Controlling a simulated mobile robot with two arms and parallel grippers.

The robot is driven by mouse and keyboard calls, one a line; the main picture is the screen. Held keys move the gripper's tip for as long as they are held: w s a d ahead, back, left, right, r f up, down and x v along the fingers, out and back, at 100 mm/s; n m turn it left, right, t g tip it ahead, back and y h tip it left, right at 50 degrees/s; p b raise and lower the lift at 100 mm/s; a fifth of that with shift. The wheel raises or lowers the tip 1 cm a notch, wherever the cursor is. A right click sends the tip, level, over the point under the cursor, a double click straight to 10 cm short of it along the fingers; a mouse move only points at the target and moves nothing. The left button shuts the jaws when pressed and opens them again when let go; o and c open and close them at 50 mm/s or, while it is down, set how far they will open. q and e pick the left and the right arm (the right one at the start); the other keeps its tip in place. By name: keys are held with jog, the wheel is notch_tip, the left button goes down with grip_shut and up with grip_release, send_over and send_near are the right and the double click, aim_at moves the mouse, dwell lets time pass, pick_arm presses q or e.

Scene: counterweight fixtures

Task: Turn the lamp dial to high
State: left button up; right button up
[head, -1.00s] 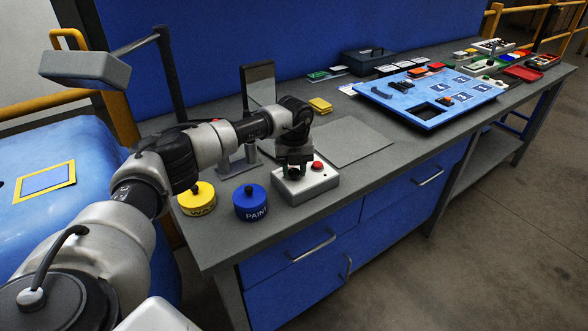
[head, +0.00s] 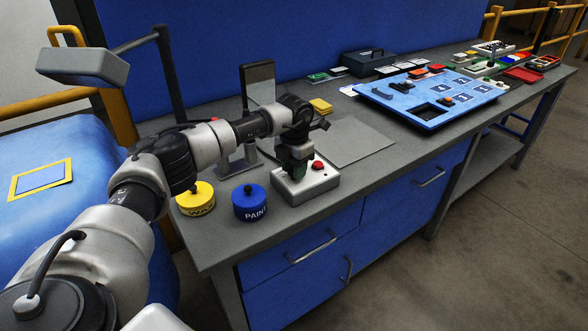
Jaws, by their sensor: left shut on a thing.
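A light grey control box (head: 318,186) sits near the front edge of the bench, with a red button (head: 317,165) on its top. The dial is on the box top under my left gripper (head: 296,172), and the gripper and wrist hide nearly all of it. My left gripper points down and is shut on the dial. The dial's markings and setting cannot be read. A grey lamp-like head (head: 84,66) hangs at the upper left on an arm from a dark post. My right gripper is not in view.
A yellow WAX tin (head: 196,203) and a blue PAINT tin (head: 250,207) stand just left of the box. A grey mat (head: 355,142) lies behind it, and a blue board (head: 428,108) lies farther right. An upright dark panel (head: 258,85) stands behind my arm.

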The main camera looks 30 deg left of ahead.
pick_arm(q)
jog(key=shift+r+m, duration=0.1)
jog(key=shift+m, duration=0.8)
jog(key=o, duration=0.9)
notch_tip(320, 180, up, 11)
jog(key=shift+f+b, duration=0.15)
jog(key=shift+b, duration=0.75)
